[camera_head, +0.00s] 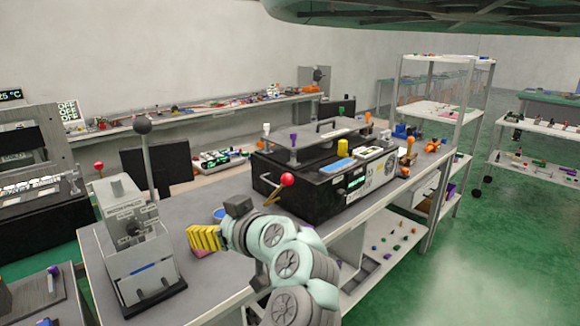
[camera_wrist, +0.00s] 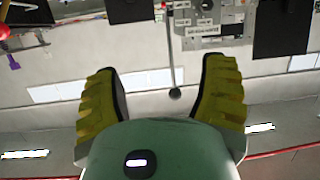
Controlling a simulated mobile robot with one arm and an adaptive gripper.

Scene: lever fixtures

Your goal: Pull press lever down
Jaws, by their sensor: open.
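The grey press (camera_head: 137,240) stands on the near left part of the bench in the head view. Its upright lever (camera_head: 149,160) ends in a dark ball knob (camera_head: 142,124) at the top. In the wrist view the picture is inverted, and the press (camera_wrist: 208,18) is at the top. The lever's dark knob (camera_wrist: 175,93) shows between my fingers there, with gaps on both sides; its depth is hard to tell. My gripper (camera_head: 205,240) has yellow ribbed fingers, open and empty, low and to the right of the press. It also shows in the wrist view (camera_wrist: 163,66).
A black machine (camera_head: 325,178) with a red-knobbed lever (camera_head: 287,179) stands right of my gripper. A dark panel (camera_head: 157,171) is behind the press. A shelf rack (camera_head: 440,110) stands right; green floor there is open.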

